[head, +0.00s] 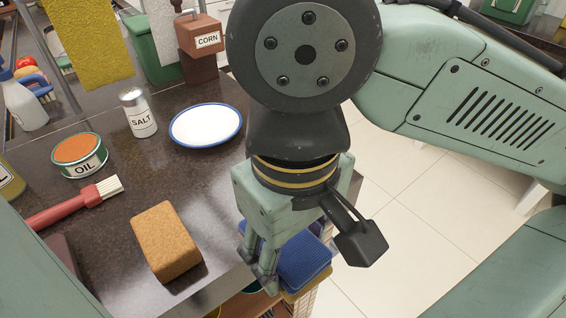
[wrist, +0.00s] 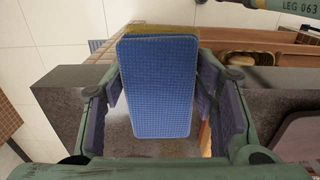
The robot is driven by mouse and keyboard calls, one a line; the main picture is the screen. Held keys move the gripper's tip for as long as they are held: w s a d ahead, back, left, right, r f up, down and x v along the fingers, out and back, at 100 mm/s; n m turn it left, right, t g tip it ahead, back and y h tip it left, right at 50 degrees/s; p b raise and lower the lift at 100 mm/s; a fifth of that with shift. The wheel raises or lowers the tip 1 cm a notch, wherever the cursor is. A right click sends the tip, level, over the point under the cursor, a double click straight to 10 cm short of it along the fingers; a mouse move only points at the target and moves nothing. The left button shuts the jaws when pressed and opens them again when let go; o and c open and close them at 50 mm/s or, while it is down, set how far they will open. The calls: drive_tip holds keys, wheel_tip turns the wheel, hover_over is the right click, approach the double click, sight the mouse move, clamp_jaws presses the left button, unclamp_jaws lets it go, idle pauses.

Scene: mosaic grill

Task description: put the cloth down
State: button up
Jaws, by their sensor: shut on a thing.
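A blue textured cloth (wrist: 158,88) is between the two fingers of my gripper (wrist: 162,95) in the wrist view, reaching from one finger pad to the other. A yellow edge shows just behind its far side; I cannot tell whether it is part of the cloth or a separate piece. In the head view my gripper (head: 258,268) points down at the counter's right edge, and the blue cloth (head: 308,262) shows beside and partly behind its fingers. My gripper is shut on the cloth. The fingers hide part of it.
The dark counter (head: 200,190) holds a tan block (head: 166,240), a red-handled brush (head: 75,204), an oil can (head: 80,157), a salt shaker (head: 138,113) and a white plate (head: 206,124). Bare counter lies between plate and block. Open tiled floor (head: 400,230) is at right.

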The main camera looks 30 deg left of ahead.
drive_tip(key=w+a, duration=0.3)
drive_tip(key=w+a+p, duration=0.1)
drive_tip(key=w+a, duration=0.2)
drive_tip(key=w+a+f+p, duration=0.1)
drive_tip(key=w+a, duration=0.2)
drive_tip(key=w, duration=0.1)
drive_tip(key=shift+a+f, duration=0.1)
drive_tip(key=shift+a, duration=0.05)
drive_tip(key=f, duration=0.1)
drive_tip(key=f+p, duration=0.1)
drive_tip(key=w+f, duration=0.1)
drive_tip(key=shift+a+f, duration=0.1)
drive_tip(key=shift+a, duration=0.3)
drive_tip(key=shift+f, duration=0.25)
drive_tip(key=shift+f, duration=0.15)
drive_tip(key=o, duration=1)
drive_tip(key=shift+o, duration=0.2)
wheel_tip(320, 180, up, 12)
drive_tip(key=shift+r, duration=0.2)
